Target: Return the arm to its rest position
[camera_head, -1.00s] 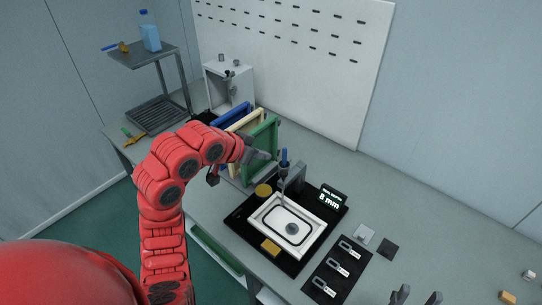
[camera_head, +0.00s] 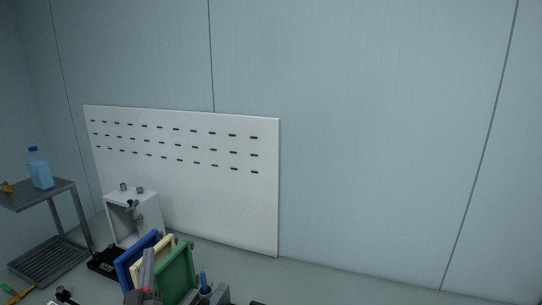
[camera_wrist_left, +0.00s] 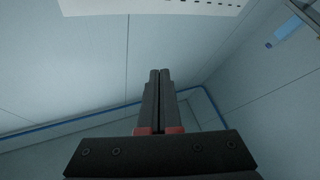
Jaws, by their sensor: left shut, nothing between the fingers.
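My left gripper (camera_head: 148,253) shows at the bottom of the head view, grey fingers pointing up with a bit of red below them. It stands in front of the coloured frames and partly hides them. In the left wrist view its two dark fingers (camera_wrist_left: 158,76) lie together, shut with nothing between them. Most of the left arm is below the head view. My right gripper is in neither current view.
A green frame (camera_head: 177,272), a cream frame and a blue frame (camera_head: 126,273) stand in a row on the bench. A white box (camera_head: 149,217) and a slotted white board (camera_head: 200,210) are behind them. A side stand (camera_head: 50,196) holds a blue bottle (camera_head: 40,175).

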